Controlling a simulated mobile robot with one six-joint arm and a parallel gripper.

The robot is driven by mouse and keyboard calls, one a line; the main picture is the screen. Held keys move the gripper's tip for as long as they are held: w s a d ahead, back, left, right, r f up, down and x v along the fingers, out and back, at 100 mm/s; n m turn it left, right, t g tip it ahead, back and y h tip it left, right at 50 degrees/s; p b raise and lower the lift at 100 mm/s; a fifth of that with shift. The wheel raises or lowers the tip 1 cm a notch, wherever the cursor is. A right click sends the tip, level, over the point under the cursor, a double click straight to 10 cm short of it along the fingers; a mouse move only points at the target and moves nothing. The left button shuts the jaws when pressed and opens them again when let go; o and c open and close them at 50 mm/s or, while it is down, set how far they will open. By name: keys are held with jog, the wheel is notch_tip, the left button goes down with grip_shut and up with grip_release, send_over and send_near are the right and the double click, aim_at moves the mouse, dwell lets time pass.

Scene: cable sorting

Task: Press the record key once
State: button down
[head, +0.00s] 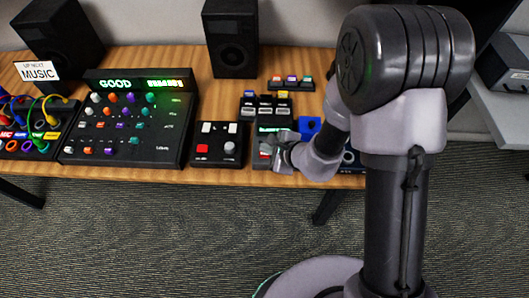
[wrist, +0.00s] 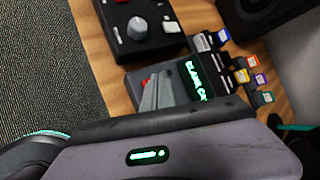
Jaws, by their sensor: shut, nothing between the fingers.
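My gripper (head: 272,150) is shut and empty, over the front of this unit. In the wrist view the closed fingertips (wrist: 155,84) lie right beside or over the red key; I cannot tell whether they touch it.
A black box (head: 217,158) with a red button, white keys and a grey knob stands just left. A mixer (head: 121,145) reading "GOOD" and a cable panel (head: 25,147) are further left. Coloured cartridges (head: 290,84) stand behind the unit. A blue object (head: 309,127) is to its right.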

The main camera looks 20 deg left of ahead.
aim_at(267, 156)
jog(key=shift+f, duration=0.1)
jog(key=shift+f+b, duration=0.35)
jog(key=shift+b, duration=0.3)
jog(key=shift+f+b, duration=0.35)
jog(key=shift+b, duration=0.15)
dwell(0.5)
jog(key=shift+r, duration=0.1)
jog(key=shift+r+p, duration=0.5)
jog(key=shift+r, duration=0.2)
notch_tip(267, 156, up, 5)
jog(key=p, duration=0.3)
jog(key=shift+r, duration=0.1)
dwell(0.6)
